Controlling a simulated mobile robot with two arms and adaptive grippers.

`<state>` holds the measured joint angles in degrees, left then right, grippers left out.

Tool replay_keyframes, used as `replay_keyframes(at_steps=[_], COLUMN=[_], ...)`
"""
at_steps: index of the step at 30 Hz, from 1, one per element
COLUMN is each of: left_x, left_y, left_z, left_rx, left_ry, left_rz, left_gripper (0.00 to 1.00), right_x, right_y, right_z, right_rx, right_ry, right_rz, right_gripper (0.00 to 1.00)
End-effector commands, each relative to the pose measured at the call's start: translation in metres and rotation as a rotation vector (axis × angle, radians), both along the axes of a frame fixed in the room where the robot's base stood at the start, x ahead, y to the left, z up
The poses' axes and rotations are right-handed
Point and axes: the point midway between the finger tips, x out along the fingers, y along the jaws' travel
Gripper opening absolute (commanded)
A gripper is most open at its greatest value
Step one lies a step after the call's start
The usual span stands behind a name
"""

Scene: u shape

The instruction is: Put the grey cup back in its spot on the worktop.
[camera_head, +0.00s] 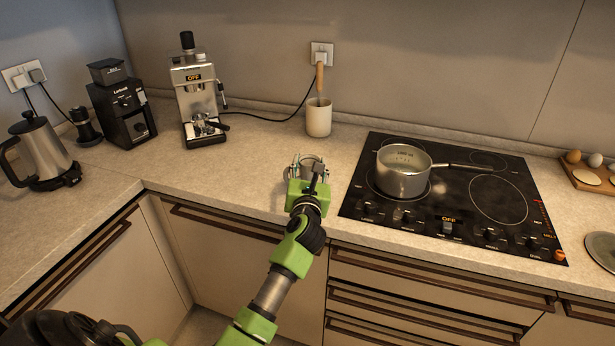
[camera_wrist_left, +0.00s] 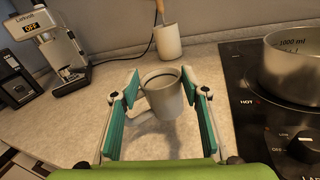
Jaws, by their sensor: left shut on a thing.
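The grey cup (camera_head: 313,160) is at the front part of the worktop, left of the hob. It also shows in the left wrist view (camera_wrist_left: 164,98), upright or nearly so, with its open rim towards the camera. My left gripper (camera_head: 308,164) is shut on the cup, with one green-padded finger on each side of it in the left wrist view (camera_wrist_left: 161,88). I cannot tell whether the cup's base touches the worktop (camera_head: 250,165). The gripper hides part of the cup in the head view. My right gripper is not in view.
The hob (camera_head: 465,205) with a steel pot (camera_head: 403,181) is close on the right. A white utensil holder (camera_head: 319,118) stands behind. A coffee machine (camera_head: 199,100), a grinder (camera_head: 122,110) and a kettle (camera_head: 40,150) stand at left. The worktop between coffee machine and cup is clear.

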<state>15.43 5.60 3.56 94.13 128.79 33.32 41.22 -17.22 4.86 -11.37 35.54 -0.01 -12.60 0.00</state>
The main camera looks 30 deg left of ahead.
Motion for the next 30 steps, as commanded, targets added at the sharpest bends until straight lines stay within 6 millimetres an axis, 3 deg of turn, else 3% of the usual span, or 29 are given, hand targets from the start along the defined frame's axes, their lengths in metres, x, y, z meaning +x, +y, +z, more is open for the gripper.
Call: replay_keyframes(at_steps=[4,9,22,23,24,25,30], left_x=[0.003,0.003,0.003,0.003,0.003,0.003,0.003], left_y=[0.01,0.008,0.008,0.008,0.008,0.008,0.008], left_z=[-0.014,-0.038,-0.044,-0.045,-0.044,-0.044,-0.044], left_rx=[0.003,0.0,0.0,-0.001,0.0,0.0,0.0], left_ry=[0.002,-0.001,-0.001,0.0,0.0,0.0,0.0], left_rz=[0.0,-0.001,-0.001,-0.001,-0.001,-0.001,-0.001], left_gripper=[0.17,0.17,0.17,0.44,0.54,0.58,0.58], right_x=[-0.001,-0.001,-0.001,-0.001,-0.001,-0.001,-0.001], right_y=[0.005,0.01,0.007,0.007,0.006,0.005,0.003], right_z=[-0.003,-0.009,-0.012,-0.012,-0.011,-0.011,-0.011], right_rx=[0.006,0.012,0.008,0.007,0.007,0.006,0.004], right_ry=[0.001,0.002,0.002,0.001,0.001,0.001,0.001], right_rz=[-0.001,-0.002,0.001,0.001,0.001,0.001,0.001], right_gripper=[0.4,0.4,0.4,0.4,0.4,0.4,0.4])
